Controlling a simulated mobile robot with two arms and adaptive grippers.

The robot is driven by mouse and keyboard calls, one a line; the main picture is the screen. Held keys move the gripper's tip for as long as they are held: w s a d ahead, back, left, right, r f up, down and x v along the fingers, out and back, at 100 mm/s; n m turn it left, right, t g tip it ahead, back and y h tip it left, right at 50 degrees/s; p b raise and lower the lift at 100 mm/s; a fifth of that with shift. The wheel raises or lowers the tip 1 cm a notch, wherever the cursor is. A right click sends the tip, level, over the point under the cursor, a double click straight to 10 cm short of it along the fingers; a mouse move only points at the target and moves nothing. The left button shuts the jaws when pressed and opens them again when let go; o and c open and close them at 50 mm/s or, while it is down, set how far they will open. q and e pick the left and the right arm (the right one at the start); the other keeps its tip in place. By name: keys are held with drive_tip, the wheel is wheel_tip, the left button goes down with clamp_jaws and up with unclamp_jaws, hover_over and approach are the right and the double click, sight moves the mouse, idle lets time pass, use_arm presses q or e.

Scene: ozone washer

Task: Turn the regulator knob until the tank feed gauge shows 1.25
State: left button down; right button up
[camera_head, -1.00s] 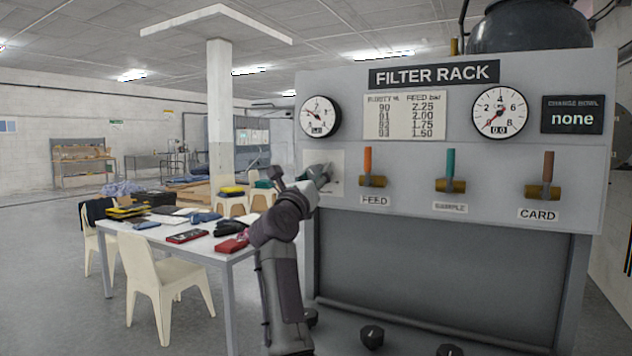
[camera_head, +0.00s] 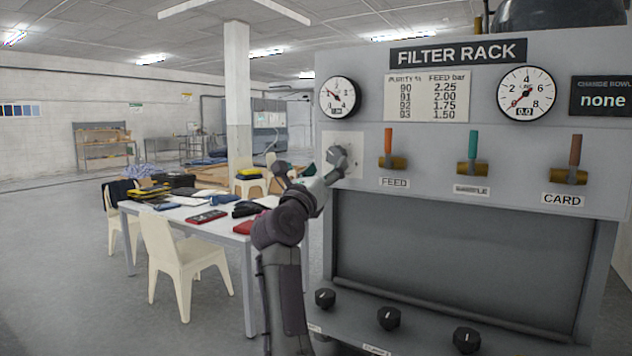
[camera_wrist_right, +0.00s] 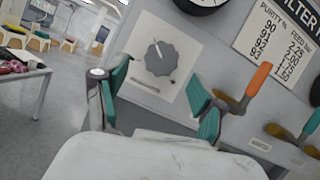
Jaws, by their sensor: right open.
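The regulator knob (camera_wrist_right: 161,58) is a grey, lobed dial with a pale pointer mark on a light square plate (camera_wrist_right: 140,80). In the right wrist view it lies ahead of and between the open teal-padded fingers of my right gripper (camera_wrist_right: 161,90), apart from them. My left gripper is out of view.
The FEED lever (camera_head: 388,142) with its orange handle stands just right of the plate, with SAMPLE and CARD levers beyond. The right gauge (camera_head: 526,93) reads 0.0. Black knobs (camera_head: 389,318) line the lower rack. A cluttered table (camera_head: 180,215) with chairs stands left.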

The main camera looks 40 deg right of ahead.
drive_tip(key=v, duration=0.6)
drive_tip(key=shift+a, duration=0.2)
drive_tip(key=shift+f, duration=0.1)
